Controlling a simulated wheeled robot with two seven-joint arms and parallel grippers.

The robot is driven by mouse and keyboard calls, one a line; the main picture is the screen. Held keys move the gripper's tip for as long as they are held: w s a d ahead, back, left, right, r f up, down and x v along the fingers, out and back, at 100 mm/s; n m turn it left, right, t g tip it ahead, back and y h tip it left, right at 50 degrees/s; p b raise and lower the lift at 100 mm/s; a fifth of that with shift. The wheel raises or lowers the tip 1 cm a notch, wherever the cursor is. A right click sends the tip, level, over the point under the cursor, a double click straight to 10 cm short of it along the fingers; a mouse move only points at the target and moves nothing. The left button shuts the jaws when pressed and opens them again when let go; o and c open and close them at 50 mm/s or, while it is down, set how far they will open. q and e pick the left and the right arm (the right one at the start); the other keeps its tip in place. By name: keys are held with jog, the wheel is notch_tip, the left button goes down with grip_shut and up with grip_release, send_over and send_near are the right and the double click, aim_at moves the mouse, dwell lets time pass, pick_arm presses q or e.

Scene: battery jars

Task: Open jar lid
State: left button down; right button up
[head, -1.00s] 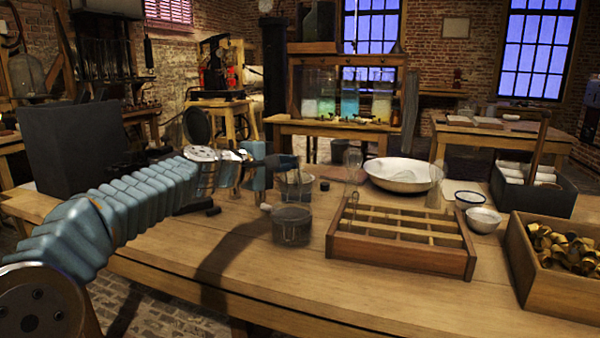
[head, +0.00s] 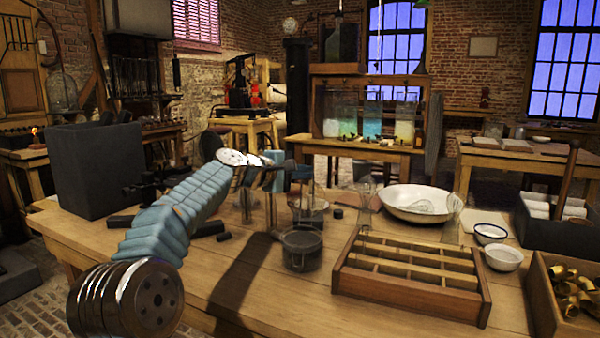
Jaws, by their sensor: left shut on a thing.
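My left gripper (head: 272,183) is above the table, left of the two jars. It is shut on a small dark thing; whether that is a jar lid I cannot tell at this size. A clear glass jar with dark content (head: 308,215) stands to its right. A wider grey jar (head: 301,252) stands in front of that one; I cannot make out a lid on either. A small black cylinder (head: 337,213) lies right of the jars. My right gripper is not in view.
A wooden divided tray (head: 410,298) lies right of the jars on the table (head: 215,285). Behind it are a white bowl (head: 400,198) with a whisk and upright glassware (head: 365,192). Two small bowls and a crate of brass pieces (head: 540,300) are at right. Dark blocks lie at left.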

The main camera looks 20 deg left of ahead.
pick_arm(q)
jog(key=shift+w+a+g, duration=0.1)
jog(key=shift+w+g, duration=0.2)
jog(key=shift+w, duration=0.2)
jog(key=shift+f, duration=0.1)
jog(key=c, duration=1.3)
grip_release()
jog(key=b+v, duration=0.2)
jog(key=v, duration=1.1)
jog(key=shift+s+r, duration=0.25)
jog(key=shift+s, duration=0.15)
